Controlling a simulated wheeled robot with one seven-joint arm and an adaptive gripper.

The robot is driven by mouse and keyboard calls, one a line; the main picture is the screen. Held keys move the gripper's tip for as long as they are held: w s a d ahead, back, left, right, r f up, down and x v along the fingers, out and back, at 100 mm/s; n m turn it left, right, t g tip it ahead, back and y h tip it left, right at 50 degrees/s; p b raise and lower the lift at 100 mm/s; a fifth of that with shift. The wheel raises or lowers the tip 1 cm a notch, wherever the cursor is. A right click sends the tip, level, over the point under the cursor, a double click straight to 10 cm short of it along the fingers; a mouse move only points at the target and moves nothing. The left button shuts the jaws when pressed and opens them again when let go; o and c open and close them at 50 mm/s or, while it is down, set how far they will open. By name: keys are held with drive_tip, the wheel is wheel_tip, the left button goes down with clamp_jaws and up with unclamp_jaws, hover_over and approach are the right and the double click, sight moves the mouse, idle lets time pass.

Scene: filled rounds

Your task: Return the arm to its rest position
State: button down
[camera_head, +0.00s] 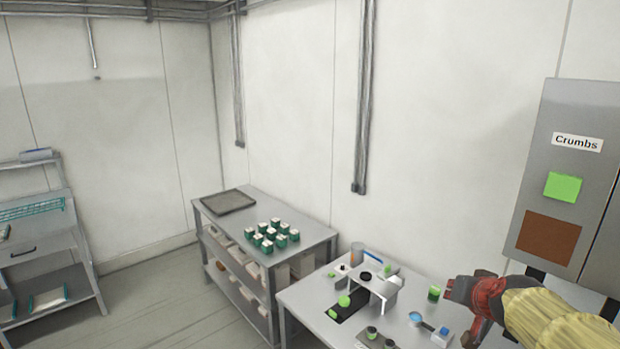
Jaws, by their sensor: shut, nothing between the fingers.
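My gripper (462,291) shows at the lower right, red and dark, at the end of my yellow-sleeved arm. Its fingers are shut with nothing between them. It hangs over the right part of the near table (312,302), just right of a small green-and-dark container (434,293). From this view I cannot tell how high it is above the table.
The near table bears a white stand (388,288), a blue round-ended tool (416,318) and several small containers. A shelved table (318,232) holds a dark tray (229,201) and several green-and-white boxes. A tall metal cabinet (570,120) labelled "Crumbs" stands at right.

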drive_tip(key=s+a+f+n+g+b, duration=0.1)
drive_tip(key=s+a+f+b, duration=0.3)
drive_tip(key=s+f+b, duration=0.2)
drive_tip(key=s+a+f+n+g+y+b, duration=0.1)
drive_tip(key=s+a+f+b, duration=0.4)
drive_tip(key=s+f, duration=0.6)
drive_tip(key=s+a+f+n+g+b, duration=0.2)
drive_tip(key=s+a+f+b, duration=0.3)
drive_tip(key=s+f+b, duration=0.4)
drive_tip(key=shift+s+a+f+n+g+y, duration=0.15)
drive_tip(key=shift+f+n+g+y, duration=0.15)
drive_tip(key=shift+n, duration=0.4)
